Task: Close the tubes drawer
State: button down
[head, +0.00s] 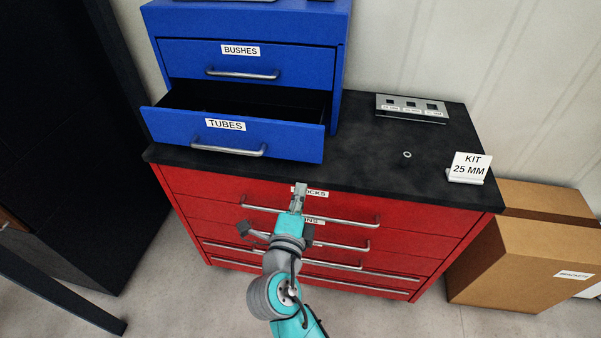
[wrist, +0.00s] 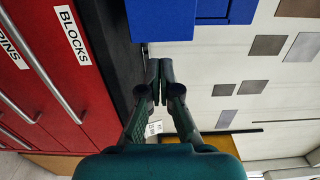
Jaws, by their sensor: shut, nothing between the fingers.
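The blue TUBES drawer (head: 290,142) is pulled out of the blue cabinet (head: 340,60) in the head view, and its dark inside shows. Its front has a white label and a silver bar handle (head: 228,150). My gripper (head: 299,190) is shut and empty, in front of the red chest, below and to the right of the drawer front in the picture. It appears apart from the drawer. In the wrist view, the shut fingertips (wrist: 160,64) show below blue surfaces (wrist: 160,20); which part of the cabinet these are is hard to tell.
The BUSHES drawer (head: 290,59) above is shut. The red chest (head: 440,235) has bar handles and a black top (head: 365,155) bearing a metal plate with holes (head: 410,113), a small ring (head: 407,155) and a KIT 25 MM card (head: 468,163). Cardboard boxes (head: 535,255) stand right.

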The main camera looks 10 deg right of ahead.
aim_at(312, 147)
jog(key=x, duration=1.3)
jog(key=shift+f, duration=0.1)
